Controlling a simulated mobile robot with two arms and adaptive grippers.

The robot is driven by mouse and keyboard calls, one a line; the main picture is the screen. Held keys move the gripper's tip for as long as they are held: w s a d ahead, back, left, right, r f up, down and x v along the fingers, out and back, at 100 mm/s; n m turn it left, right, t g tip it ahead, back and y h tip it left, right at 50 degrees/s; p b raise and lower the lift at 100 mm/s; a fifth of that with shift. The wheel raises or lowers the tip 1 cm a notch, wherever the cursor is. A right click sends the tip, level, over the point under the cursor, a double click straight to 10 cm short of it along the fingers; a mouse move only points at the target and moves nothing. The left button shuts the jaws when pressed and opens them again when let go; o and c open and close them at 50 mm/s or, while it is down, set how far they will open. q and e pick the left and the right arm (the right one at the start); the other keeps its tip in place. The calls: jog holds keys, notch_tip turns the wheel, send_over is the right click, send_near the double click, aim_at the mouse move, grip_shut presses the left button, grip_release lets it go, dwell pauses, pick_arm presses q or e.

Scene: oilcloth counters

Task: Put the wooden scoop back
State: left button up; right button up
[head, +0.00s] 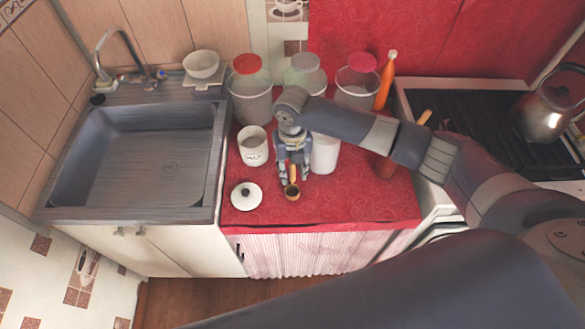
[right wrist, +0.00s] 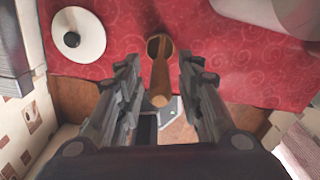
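The wooden scoop (head: 292,191) is at the front of the red-covered counter, its brown bowl toward the front edge. In the right wrist view the scoop (right wrist: 159,50) has its handle between the fingers of my right gripper (right wrist: 160,74), with a gap on each side. In the head view my right gripper (head: 290,178) points down at the scoop, open. A white canister (head: 254,156) stands open at the left with pale contents. Its likely lid, white with a black knob (head: 246,195), lies in front of it. My left gripper is not in view.
A second white canister (head: 325,154) stands just right of my right gripper. Several lidded jars, including a red-lidded one (head: 249,101), stand at the back with an orange bottle (head: 385,82). The sink (head: 125,165) is left, the stove with a kettle (head: 545,110) right.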

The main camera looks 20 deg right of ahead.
notch_tip(320, 180, up, 12)
jog(key=shift+r+b, duration=0.15)
jog(key=shift+b, duration=1.05)
